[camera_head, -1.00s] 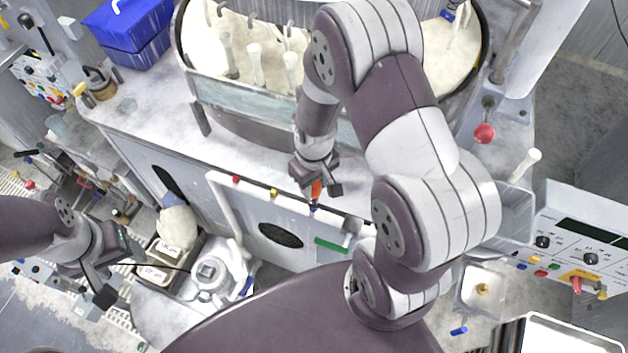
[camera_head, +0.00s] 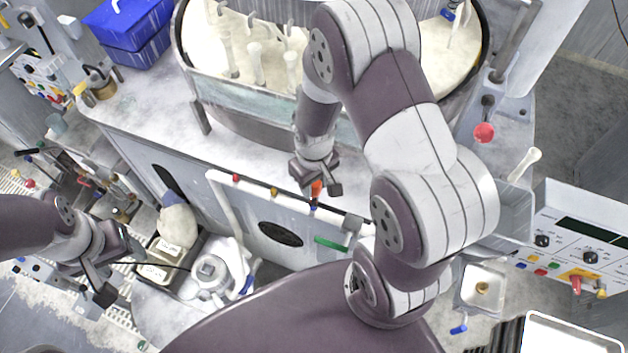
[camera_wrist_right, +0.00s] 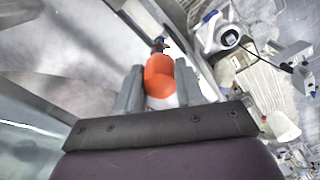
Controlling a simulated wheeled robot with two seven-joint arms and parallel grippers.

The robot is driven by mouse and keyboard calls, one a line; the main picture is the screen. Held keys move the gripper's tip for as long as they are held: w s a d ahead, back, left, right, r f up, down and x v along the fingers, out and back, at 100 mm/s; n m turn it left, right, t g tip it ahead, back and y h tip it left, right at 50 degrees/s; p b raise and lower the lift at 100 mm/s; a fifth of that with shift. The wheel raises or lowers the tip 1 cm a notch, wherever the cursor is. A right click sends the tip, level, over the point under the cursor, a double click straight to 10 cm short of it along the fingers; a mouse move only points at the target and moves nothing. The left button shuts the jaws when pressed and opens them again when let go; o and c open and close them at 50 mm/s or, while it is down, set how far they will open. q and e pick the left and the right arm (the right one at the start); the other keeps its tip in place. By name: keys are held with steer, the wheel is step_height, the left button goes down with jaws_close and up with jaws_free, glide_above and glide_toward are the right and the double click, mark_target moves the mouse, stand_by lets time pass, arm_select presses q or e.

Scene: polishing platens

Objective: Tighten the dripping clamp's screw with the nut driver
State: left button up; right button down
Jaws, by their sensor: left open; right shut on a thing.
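My right gripper (camera_head: 317,182) is shut on the nut driver (camera_head: 316,190), whose orange handle points down at the white pipe on the machine's front. The orange handle (camera_wrist_right: 158,75) also shows between the fingers in the right wrist view. The driver's lower end is at a small blue part (camera_head: 313,207) on the pipe; I cannot tell whether it touches or sits on a screw. Red (camera_head: 236,178) and yellow (camera_head: 273,191) marked spots lie further left along the pipe. No drip is clear. My left gripper (camera_head: 112,270) is open and empty at the left, away from the pipe.
The round polishing machine (camera_head: 240,115) stands behind the pipe. A green bar (camera_head: 331,242) is just below it. A white pump-like unit (camera_head: 212,274) and labelled boxes (camera_head: 153,272) stand lower left. A control panel (camera_head: 580,245) is at the right. My right arm hides much of the centre.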

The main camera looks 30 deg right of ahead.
steer(key=shift+f+b, duration=0.8)
steer(key=shift+f, duration=0.35)
steer(key=c, duration=0.6)
jaws_free()
steer(key=shift+c, duration=0.2)
step_height(320, 180, up, 12)
steer(key=shift+f+b, duration=0.2)
steer(key=shift+b, duration=0.9)
steer(key=shift+r, duration=0.55)
